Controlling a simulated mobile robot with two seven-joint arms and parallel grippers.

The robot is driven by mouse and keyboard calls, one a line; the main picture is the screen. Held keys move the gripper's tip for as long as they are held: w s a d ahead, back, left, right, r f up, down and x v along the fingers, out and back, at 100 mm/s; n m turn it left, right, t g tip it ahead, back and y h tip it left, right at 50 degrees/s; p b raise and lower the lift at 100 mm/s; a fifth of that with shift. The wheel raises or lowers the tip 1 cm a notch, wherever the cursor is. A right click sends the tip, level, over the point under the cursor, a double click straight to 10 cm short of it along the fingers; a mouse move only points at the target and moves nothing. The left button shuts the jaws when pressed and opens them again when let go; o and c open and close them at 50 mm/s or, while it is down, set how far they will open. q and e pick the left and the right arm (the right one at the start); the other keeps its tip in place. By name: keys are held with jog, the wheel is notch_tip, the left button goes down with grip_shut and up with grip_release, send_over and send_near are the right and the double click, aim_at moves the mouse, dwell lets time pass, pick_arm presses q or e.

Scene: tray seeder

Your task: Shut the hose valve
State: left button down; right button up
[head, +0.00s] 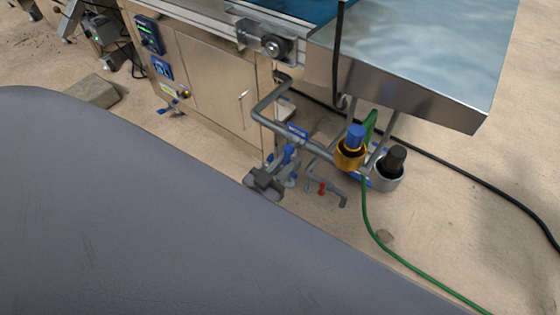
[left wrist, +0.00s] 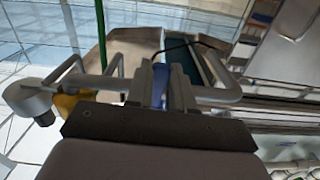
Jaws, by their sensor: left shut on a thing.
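The hose valve's blue lever (head: 289,153) stands on the grey pipe (head: 318,152) beside the steel cabinet in the head view. My left gripper (head: 279,172) is at this lever, coming from below left. In the left wrist view the blue lever (left wrist: 160,86) sits between the two fingers of my left gripper (left wrist: 161,77), which are shut on it. The fingers hide part of the lever, and I cannot tell its exact angle to the pipe. My right gripper is not in view.
A yellow filter housing with a blue top (head: 351,148) and a dark-topped grey unit (head: 390,168) stand right of the valve. A smaller red handle (head: 322,188) is below. A green hose (head: 367,215) runs along the floor. A steel tray (head: 420,85) overhangs above.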

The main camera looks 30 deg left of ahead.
pick_arm(q)
jog(key=shift+d+n, duration=0.2)
jog(key=shift+n, duration=0.3)
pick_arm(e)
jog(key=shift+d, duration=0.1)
pick_arm(q)
jog(key=c, duration=1)
grip_release()
jog(key=shift+s, duration=0.1)
jog(key=s, duration=0.2)
jog(key=s+p, duration=0.1)
jog(key=s, duration=0.4)
jog(key=shift+a, duration=0.3)
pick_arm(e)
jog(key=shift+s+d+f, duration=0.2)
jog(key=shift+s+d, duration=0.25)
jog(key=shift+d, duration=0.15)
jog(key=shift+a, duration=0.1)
